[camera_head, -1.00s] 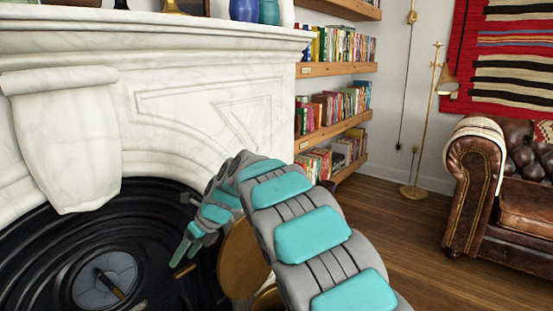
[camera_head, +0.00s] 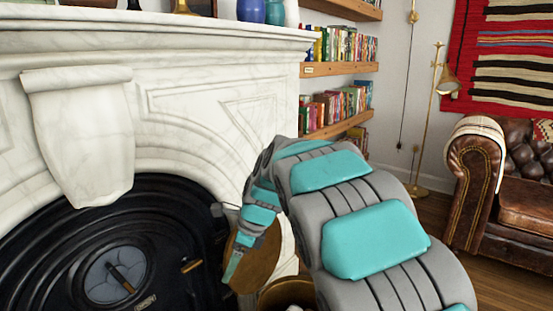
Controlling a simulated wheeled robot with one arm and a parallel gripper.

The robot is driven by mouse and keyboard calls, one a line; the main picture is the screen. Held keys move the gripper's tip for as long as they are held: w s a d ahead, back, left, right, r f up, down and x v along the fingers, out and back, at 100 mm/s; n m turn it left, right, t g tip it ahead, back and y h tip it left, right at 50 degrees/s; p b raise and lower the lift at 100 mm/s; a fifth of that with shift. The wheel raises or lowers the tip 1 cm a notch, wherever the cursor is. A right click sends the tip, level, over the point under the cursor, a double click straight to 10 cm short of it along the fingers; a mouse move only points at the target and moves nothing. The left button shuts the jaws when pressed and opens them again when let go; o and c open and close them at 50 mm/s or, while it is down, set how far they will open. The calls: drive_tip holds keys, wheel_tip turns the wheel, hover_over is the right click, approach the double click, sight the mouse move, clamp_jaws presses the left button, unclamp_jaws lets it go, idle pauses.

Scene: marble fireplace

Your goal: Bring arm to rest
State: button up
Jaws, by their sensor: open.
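My arm, grey with teal pads, reaches up from the lower right and bends down at its far end, in front of the fireplace. My gripper (camera_head: 224,240) hangs at the right edge of the black fireplace insert (camera_head: 180,215). Its fingers are apart, with nothing seen between them. The lower finger points down and overlaps a round brown disc-like object (camera_head: 262,262) in the picture; I cannot tell whether they touch.
A white marble fireplace surround (camera_head: 185,130) fills the left, with vases (camera_head: 251,10) on its mantel. A brass-coloured container (camera_head: 287,292) stands below my arm. Bookshelves (camera_head: 338,132), a brass floor lamp (camera_head: 436,110) and a leather sofa (camera_head: 475,185) are to the right. Some wooden floor (camera_head: 433,210) is clear.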

drive_tip(key=s+d+n+g+h, duration=0.1)
drive_tip(key=s+d+n+h, duration=0.2)
drive_tip(key=s+d+n, duration=1)
drive_tip(key=s+d+f+n, duration=0.1)
drive_tip(key=s+d+n, duration=0.1)
drive_tip(key=s+d, duration=0.2)
drive_tip(key=s+d+f+n+g+h, duration=0.1)
drive_tip(key=s+d, duration=0.3)
drive_tip(key=s, duration=0.7)
drive_tip(key=s+d+f+n, duration=0.1)
drive_tip(key=s+d+n, duration=0.2)
drive_tip(key=s, duration=0.5)
drive_tip(key=shift+d+f+h, duration=0.25)
drive_tip(key=shift+d+h, duration=0.05)
drive_tip(key=shift+d, duration=0.5)
